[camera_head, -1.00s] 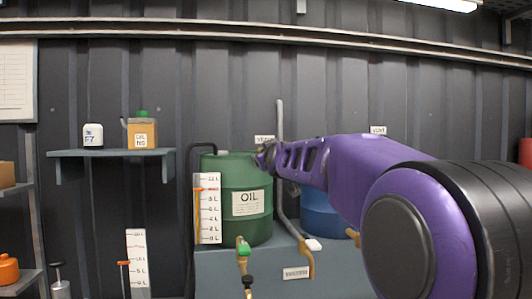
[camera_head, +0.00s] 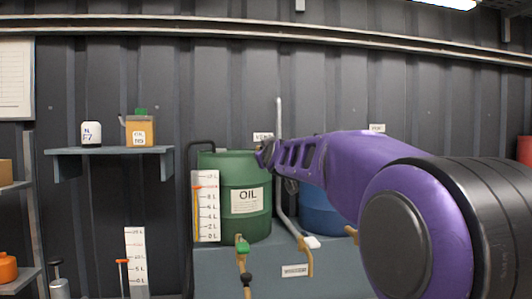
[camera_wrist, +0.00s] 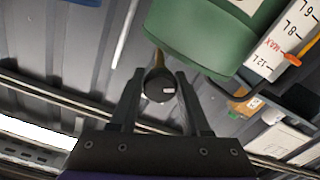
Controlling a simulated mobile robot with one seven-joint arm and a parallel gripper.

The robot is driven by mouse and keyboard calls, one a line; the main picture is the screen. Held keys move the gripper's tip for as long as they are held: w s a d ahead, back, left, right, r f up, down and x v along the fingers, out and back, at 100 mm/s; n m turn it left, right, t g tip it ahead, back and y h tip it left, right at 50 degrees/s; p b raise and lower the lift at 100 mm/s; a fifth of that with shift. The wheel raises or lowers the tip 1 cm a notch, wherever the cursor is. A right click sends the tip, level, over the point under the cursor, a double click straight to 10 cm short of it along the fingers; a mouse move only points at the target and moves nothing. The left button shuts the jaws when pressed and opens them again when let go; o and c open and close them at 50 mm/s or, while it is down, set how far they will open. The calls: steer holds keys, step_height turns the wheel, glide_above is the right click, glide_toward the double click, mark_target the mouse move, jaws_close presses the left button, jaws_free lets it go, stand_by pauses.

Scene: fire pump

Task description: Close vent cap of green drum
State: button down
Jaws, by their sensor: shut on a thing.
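The green drum (camera_head: 232,218), labelled OIL, stands on a grey bench in the head view. My gripper (camera_head: 265,153) is at the drum's upper right edge there, and its fingers are small and dark. In the wrist view the green drum (camera_wrist: 205,32) is upside down at the top. My gripper (camera_wrist: 160,78) has one finger on each side of a round black cap (camera_wrist: 158,88) with a small white mark, and is shut on it. A yellowish piece shows behind the cap, near the drum's edge. Whether the cap sits open or closed cannot be told.
A level scale (camera_head: 206,207) stands at the drum's left front. A green-handled tap (camera_head: 242,247) is below the drum. A blue drum (camera_head: 322,214) is to the right, partly behind my arm. A wall shelf (camera_head: 110,152) with two containers is at left. A grey pipe (camera_head: 279,125) rises between the drums.

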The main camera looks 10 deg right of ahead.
steer(key=shift+m, duration=0.3)
steer(key=m+b, duration=0.1)
steer(key=m, duration=0.4)
steer(key=shift+a, duration=0.1)
steer(key=m+b, duration=0.1)
steer(key=m, duration=0.5)
steer(key=shift+r+m, duration=0.1)
steer(key=shift+m, duration=0.3)
steer(key=m, duration=1.1)
steer(key=shift+r+m, duration=0.1)
steer(key=shift+m, duration=0.2)
steer(key=shift+c, duration=1.8)
jaws_free()
